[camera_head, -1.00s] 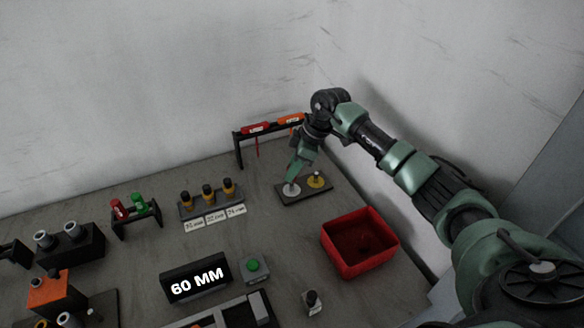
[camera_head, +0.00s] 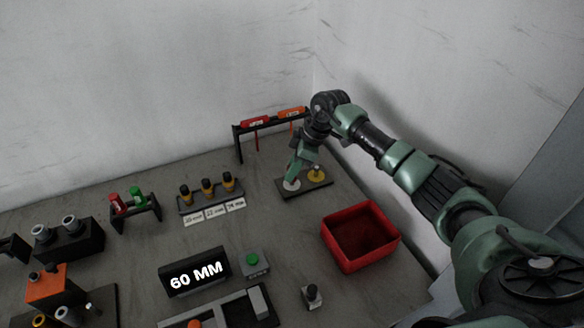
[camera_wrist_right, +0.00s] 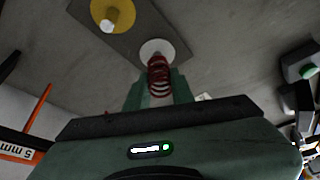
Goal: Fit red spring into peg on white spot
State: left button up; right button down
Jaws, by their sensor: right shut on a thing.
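The red spring (camera_wrist_right: 158,77) is between the fingers of my right gripper in the right wrist view. My right gripper (camera_head: 294,177) is shut on it, low over the near end of a dark plate (camera_head: 310,189). The white spot (camera_wrist_right: 153,47) lies just beyond the spring and shows in the head view (camera_head: 291,185). The spring's far end overlaps the white spot in the wrist view. No peg is clearly visible there, so I cannot tell whether the spring is around it. My left gripper is out of view.
A rack with red and orange holders (camera_head: 255,123) stands behind the plate. A red bin (camera_head: 350,265) is in front to the right. A row of black-and-yellow pieces (camera_head: 207,188) and a "60 MM" display (camera_head: 195,274) stand to the left.

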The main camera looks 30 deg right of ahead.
jog(key=shift+f+b, duration=0.35)
jog(key=shift+f, duration=0.55)
jog(key=c, duration=1.1)
grip_release()
